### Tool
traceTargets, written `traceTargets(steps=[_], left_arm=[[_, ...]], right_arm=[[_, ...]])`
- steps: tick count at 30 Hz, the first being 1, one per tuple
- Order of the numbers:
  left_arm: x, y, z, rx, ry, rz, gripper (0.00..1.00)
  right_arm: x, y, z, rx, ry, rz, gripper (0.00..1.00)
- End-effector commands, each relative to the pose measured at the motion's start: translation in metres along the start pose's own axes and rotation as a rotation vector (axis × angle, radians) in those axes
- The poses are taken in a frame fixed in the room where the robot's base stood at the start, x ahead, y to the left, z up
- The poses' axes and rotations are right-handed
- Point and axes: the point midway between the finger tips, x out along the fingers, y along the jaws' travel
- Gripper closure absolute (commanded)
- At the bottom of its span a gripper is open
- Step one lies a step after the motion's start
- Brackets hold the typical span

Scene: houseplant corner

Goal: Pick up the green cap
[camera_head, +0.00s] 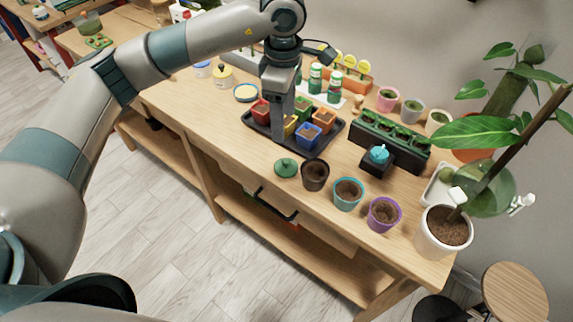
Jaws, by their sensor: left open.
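The green cap (286,168), a round dark-green disc with a small knob on top, lies on the wooden table near its front edge. It is just left of a dark pot of soil (315,175). My left gripper (281,137) points down over the black tray of small coloured pots, behind the cap in the picture and apart from it. It is open, and I see nothing held in it. Its fingers hide part of the tray. My right gripper is not in view.
The black tray (327,143) holds several coloured pots. A teal pot (347,193), a purple pot (383,214) and a large white plant pot (443,232) stand to the right. Bottles stand behind. The table is bare left of the cap.

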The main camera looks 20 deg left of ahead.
Motion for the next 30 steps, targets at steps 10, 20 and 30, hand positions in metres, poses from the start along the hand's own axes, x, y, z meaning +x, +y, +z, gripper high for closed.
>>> traceTargets(steps=[10,20,30], left_arm=[[0.058,-0.002,0.000,-0.001,0.001,-0.005,0.39],[0.101,-0.001,0.000,-0.001,0.000,-0.001,0.39],[0.104,0.000,0.000,0.000,0.000,0.001,0.39]], right_arm=[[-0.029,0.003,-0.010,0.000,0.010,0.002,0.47],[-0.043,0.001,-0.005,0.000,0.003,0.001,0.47],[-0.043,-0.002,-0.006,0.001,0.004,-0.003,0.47]])
